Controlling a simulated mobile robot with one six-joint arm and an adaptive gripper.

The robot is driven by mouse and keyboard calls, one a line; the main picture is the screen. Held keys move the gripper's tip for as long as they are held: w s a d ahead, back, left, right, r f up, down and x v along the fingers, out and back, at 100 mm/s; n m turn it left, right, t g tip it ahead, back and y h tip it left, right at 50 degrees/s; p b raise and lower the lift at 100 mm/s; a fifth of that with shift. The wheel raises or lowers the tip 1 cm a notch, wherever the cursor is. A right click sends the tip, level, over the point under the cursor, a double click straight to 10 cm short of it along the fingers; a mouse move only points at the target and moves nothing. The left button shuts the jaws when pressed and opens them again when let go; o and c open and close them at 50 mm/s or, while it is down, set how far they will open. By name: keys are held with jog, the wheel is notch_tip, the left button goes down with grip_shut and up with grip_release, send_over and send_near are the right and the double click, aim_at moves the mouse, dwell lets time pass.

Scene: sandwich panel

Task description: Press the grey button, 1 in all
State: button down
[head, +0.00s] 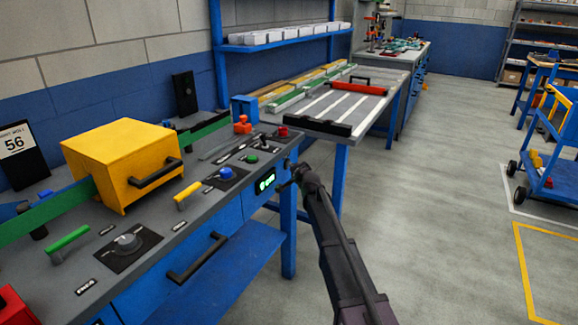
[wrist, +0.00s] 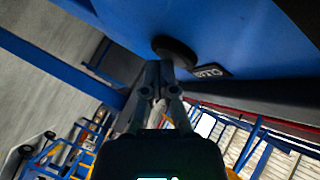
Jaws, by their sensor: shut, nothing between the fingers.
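My gripper (head: 287,186) is shut and empty at the front right of the blue bench. In the wrist view the gripper (wrist: 158,68) points at the blue front face, its fingers together. A dark grey round button (wrist: 175,49) sits on that face just past the fingertips, which overlap its lower left edge in the picture. I cannot tell whether they touch it. A small dark label with pale letters (wrist: 212,71) is beside the button. In the head view the button is hidden behind my gripper.
The bench top carries a grey dial (head: 128,242), a blue button (head: 226,173), a green button (head: 251,159), a red button (head: 283,131) and a yellow box (head: 118,160). A lit green display (head: 265,181) is left of my gripper. Open floor lies right.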

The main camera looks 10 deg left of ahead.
jog(key=shift+d, duration=0.15)
jog(key=shift+s+d, duration=0.3)
jog(key=shift+d, duration=0.3)
jog(key=shift+d, duration=0.1)
dwell(0.3)
jog(key=shift+s+d, duration=0.3)
jog(key=shift+d, duration=0.45)
jog(key=shift+s+d, duration=0.25)
jog(key=shift+d, duration=0.5)
jog(key=shift+s+d, duration=0.3)
jog(key=shift+d, duration=0.45)
jog(key=s+d+f+n+g+h, duration=0.2)
jog(key=s+d+f+g, duration=0.45)
jog(key=s, duration=0.65)
jog(key=s+d+f+n+g+h, duration=0.2)
jog(key=s+d+f+g, duration=0.1)
jog(key=s+d, duration=0.9)
jog(key=s+d+f+n+g+h, duration=0.25)
jog(key=s+d+f+g, duration=0.35)
jog(key=s, duration=0.9)
notch_tip(320, 180, up, 31)
jog(key=d+t+p, duration=0.1)
jog(key=p, duration=2.9)
jog(key=shift+s+r+t, duration=0.15)
jog(key=shift+r+t, duration=0.05)
jog(key=shift+t, duration=0.15)
